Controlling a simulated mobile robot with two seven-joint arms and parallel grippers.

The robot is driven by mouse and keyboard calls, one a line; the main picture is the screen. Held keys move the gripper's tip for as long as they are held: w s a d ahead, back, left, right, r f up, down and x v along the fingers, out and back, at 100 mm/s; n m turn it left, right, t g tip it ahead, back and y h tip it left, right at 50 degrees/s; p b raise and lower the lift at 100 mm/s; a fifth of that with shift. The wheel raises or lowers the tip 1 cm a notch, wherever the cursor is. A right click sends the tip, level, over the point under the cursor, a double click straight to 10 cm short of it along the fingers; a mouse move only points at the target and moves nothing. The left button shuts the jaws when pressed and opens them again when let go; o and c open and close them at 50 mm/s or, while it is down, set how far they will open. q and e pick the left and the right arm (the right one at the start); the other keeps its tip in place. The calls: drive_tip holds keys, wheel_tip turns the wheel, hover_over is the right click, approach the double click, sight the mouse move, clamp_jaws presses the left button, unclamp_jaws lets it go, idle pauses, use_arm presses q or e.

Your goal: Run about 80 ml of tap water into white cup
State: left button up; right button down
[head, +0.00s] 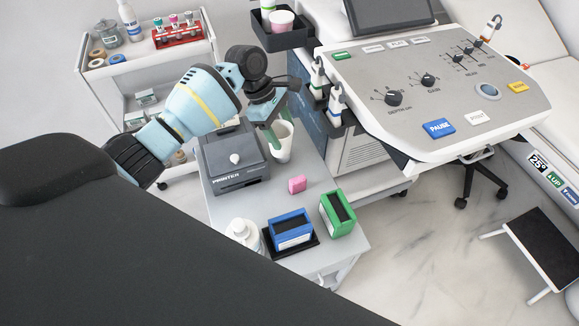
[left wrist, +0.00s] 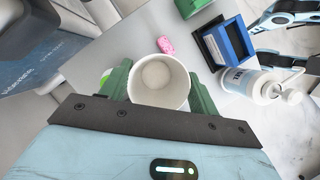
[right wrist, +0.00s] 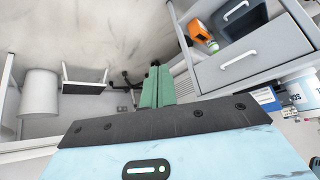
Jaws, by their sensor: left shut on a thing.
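The white cup (head: 284,148) is upright over the grey cart top, beside the printer. It also shows in the left wrist view (left wrist: 160,98), where I look into its open mouth. Its inside is pale, and I cannot tell whether any water is in it. My left gripper (head: 271,138) has its green fingers on either side of the cup and is shut on it. I cannot tell whether the cup touches the cart top. My right gripper (right wrist: 158,86) shows only in the right wrist view, with its green fingers together and nothing between them. No tap is in view.
The cart top (head: 321,170) also bears a printer (head: 233,165), a pink block (head: 297,184), a blue box (head: 291,230), a green box (head: 338,214) and a white pump bottle (head: 241,233). An ultrasound console (head: 440,95) stands right. A step stool (head: 540,240) is on the floor.

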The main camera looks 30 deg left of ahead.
sight(282, 152)
use_arm(q)
wheel_tip(282, 152, down, 9)
drive_tip(key=shift+b, duration=0.85)
drive_tip(key=shift+f, duration=0.3)
wheel_tip(282, 152, down, 4)
drive_tip(key=shift+f+b, duration=0.25)
drive_tip(key=shift+b, duration=0.35)
drive_tip(key=shift+f, duration=0.15)
drive_tip(key=o, duration=0.7)
